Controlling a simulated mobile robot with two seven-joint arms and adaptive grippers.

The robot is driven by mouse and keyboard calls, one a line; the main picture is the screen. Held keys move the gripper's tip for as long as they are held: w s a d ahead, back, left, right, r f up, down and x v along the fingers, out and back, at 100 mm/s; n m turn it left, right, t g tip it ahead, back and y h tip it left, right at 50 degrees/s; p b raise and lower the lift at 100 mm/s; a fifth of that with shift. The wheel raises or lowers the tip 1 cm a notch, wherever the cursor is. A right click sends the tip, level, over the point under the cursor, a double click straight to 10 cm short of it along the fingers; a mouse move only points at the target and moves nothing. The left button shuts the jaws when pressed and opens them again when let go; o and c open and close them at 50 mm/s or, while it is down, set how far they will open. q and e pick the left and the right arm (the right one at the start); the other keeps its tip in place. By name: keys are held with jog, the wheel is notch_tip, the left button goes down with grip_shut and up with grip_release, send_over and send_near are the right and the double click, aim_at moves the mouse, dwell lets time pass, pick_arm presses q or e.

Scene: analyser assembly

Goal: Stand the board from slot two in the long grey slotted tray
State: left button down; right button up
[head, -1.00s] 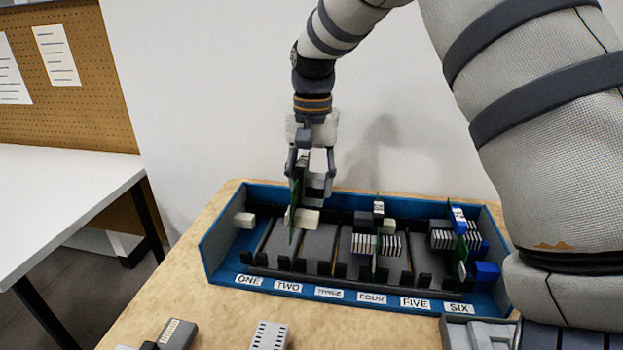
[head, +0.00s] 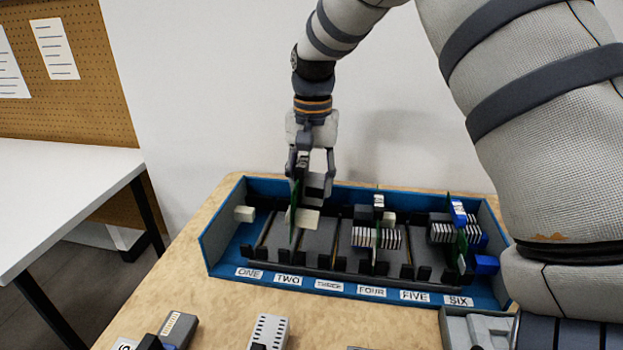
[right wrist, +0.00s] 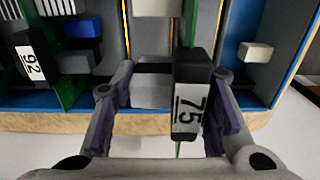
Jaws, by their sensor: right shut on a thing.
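A green board (head: 294,213) with a pale block on its face stands upright in the slot-two area of the blue bin (head: 222,249). My right gripper (head: 312,183) is over it, shut on its upper part. In the right wrist view the board shows nearly edge-on, with a black block (right wrist: 191,95) labelled 75 between the fingers. The board's lower edge is hard to make out, so I cannot tell whether it is still seated. My left gripper is not in view. I cannot identify the long grey slotted tray for certain.
Other boards stand near FOUR (head: 376,238) and SIX (head: 461,245). A pale block (head: 243,213) is near ONE. Grey parts (head: 270,331) lie at the wooden table's front, and a grey tray-like piece (head: 455,329) is at lower right. Bare wood lies between.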

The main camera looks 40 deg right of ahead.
aim_at(311, 177)
jog(key=shift+f, duration=0.95)
dwell(0.3)
jog(key=o, duration=1.3)
jog(key=shift+o, duration=0.5)
jog(key=shift+r, duration=1.9)
jog(key=shift+r, duration=3.5)
